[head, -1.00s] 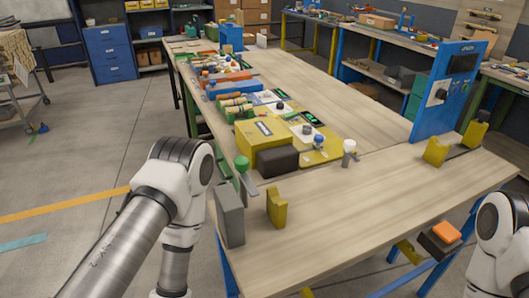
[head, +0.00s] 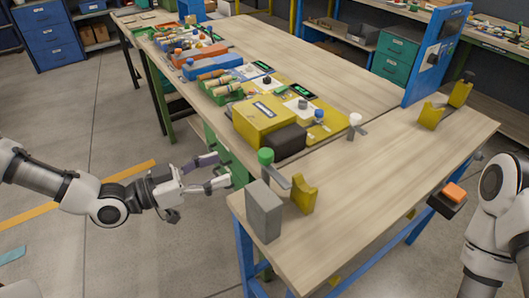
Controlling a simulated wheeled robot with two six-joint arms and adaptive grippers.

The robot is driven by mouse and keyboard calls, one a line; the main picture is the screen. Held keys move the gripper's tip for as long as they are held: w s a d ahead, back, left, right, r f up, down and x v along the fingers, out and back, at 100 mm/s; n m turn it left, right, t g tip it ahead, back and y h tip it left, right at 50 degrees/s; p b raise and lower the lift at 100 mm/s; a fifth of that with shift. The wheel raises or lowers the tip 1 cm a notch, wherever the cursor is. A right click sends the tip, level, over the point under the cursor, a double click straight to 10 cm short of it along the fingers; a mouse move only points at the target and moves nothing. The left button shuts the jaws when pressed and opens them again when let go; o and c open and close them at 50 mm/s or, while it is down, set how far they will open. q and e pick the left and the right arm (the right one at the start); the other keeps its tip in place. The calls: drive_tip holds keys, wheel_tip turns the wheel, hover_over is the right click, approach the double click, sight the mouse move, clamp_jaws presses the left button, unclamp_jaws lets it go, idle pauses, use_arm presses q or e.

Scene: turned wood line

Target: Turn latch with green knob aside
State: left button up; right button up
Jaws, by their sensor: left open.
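The latch with the green knob (head: 265,156) stands at the table's left edge, between the yellow box and a grey block. Its flat grey lever (head: 279,180) points toward the lower right, close to a yellow cradle (head: 303,194). My left gripper (head: 222,170) is just left of the knob, off the table's edge. Its fingers point right and are spread, with nothing between them. It looks apart from the knob.
The grey block (head: 264,211) stands in front of the latch. A yellow box (head: 264,120) with a dark end sits behind it. A second latch with a white knob (head: 355,119) stands to the right. A blue panel (head: 437,55) rises at the right edge. The front tabletop is mostly bare.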

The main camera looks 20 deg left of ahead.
sight(266, 152)
use_arm(q)
drive_tip(key=b+x, duration=0.1)
drive_tip(key=x, duration=1.1)
drive_tip(key=shift+s+f, duration=0.1)
clamp_jaws()
